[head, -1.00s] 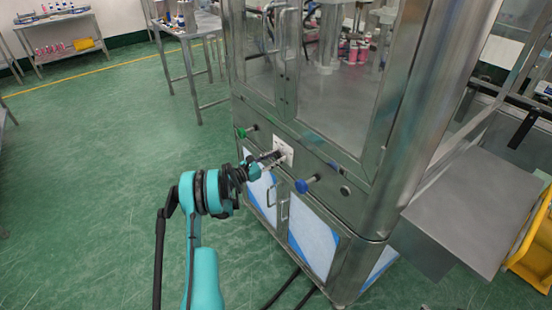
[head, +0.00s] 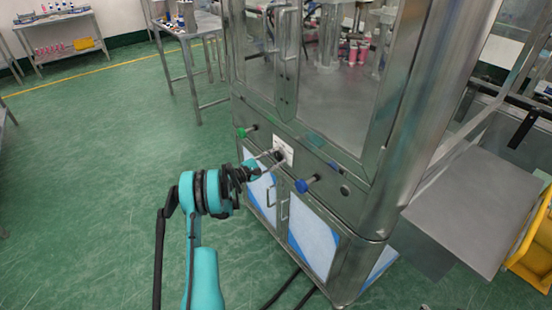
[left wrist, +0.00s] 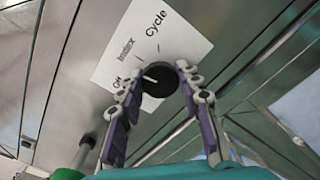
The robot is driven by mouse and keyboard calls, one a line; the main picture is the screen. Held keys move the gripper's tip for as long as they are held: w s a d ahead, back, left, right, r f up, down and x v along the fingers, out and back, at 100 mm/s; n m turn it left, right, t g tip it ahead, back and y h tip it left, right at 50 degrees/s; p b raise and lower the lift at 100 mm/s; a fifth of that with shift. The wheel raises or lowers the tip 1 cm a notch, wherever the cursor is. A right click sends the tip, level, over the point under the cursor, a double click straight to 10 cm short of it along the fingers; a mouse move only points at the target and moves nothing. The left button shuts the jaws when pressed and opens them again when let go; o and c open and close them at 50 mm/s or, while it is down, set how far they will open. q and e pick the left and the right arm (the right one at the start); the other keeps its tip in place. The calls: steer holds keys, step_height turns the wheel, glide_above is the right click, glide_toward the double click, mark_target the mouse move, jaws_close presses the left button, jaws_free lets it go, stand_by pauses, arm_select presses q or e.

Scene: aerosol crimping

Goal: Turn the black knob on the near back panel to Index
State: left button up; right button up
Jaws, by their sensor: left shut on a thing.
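The black knob (left wrist: 161,80) sits on a white label plate (left wrist: 125,50) on the steel panel, marked Off, Index and Cycle. Its white pointer line points left in the left wrist view, towards the word Off. My left gripper (left wrist: 160,92) has a finger on each side of the knob and is shut on it. In the head view my left gripper (head: 267,163) reaches the white plate (head: 284,151) on the cabinet panel, and its fingers partly hide the knob. My right gripper is not in view.
A green knob (head: 241,132) and a blue knob (head: 301,186) stick out on either side of the plate. Cabinet doors with handles (head: 284,209) lie below, and glazed doors above. Green floor is open to the left.

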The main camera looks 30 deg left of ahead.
arm_select(q)
steer(key=shift+m, duration=0.8)
steer(key=o, duration=1.2)
steer(key=shift+c, duration=0.2)
steer(key=shift+s, duration=0.1)
steer(key=v, duration=1.1)
steer(key=shift+s+a, duration=0.15)
steer(key=shift+s, duration=0.2)
steer(key=shift+f, duration=0.1)
